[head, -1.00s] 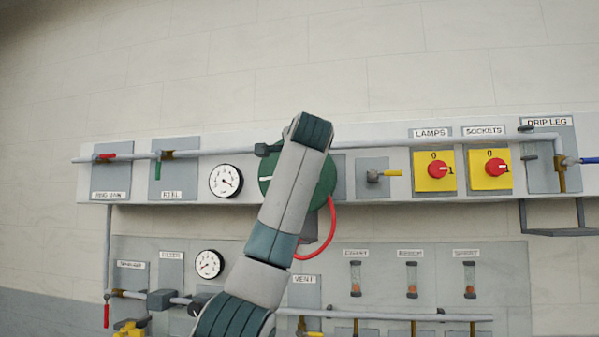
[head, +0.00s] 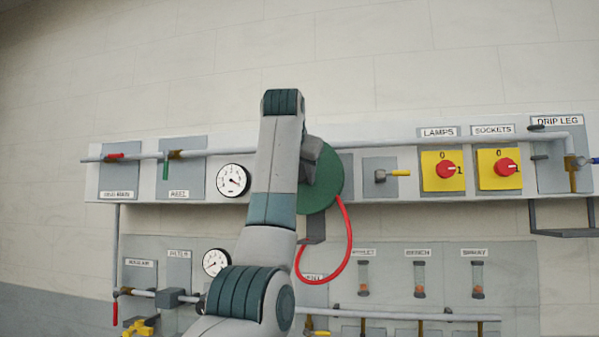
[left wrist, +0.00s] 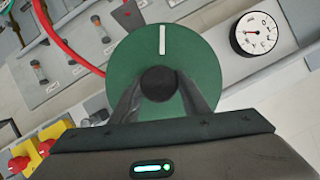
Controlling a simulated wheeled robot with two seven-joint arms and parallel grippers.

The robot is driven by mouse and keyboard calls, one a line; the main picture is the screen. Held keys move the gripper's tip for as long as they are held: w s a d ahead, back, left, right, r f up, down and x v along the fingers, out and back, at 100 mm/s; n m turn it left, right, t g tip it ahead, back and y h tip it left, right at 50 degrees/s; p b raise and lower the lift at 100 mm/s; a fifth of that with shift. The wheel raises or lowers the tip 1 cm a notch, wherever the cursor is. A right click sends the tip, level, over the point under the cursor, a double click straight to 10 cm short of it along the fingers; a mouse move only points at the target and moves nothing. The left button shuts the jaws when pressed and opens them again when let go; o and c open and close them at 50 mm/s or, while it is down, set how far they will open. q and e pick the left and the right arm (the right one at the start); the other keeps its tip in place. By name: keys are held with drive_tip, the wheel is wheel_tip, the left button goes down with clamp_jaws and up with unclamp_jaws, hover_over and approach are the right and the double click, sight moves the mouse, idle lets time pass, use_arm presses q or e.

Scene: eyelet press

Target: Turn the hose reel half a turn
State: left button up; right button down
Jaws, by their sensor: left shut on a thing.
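The hose reel is a green disc (head: 328,183) on the wall panel in the head view, partly hidden behind my left arm. A red hose (head: 347,245) hangs from it in a loop. In the left wrist view the reel (left wrist: 130,70) shows a white mark near the picture's top and a dark round knob (left wrist: 158,83) at its middle. My left gripper (left wrist: 160,95) has a finger on each side of the knob and is shut on it. In the head view the arm hides most of this gripper (head: 309,165). My right gripper is in neither view.
A round gauge (head: 234,180) sits left of the reel. A small valve with a yellow lever (head: 394,173) and a yellow-and-red lamps switch (head: 443,170) are to its right. A grey pipe (head: 380,148) runs along the panel. Flow tubes (head: 420,279) stand below.

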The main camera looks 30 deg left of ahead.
use_arm(q)
drive_tip(key=shift+w+f+n+h, duration=0.1)
drive_tip(key=shift+f+n+h, duration=0.25)
drive_tip(key=shift+n+h, duration=0.75)
drive_tip(key=shift+n, duration=0.1)
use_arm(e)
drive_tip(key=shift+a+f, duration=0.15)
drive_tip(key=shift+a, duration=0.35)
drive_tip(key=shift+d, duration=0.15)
use_arm(q)
drive_tip(key=o, duration=1.5)
drive_tip(key=shift+r, duration=0.1)
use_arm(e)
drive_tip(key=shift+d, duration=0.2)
use_arm(q)
drive_tip(key=shift+r, duration=0.1)
drive_tip(key=shift+s, duration=0.2)
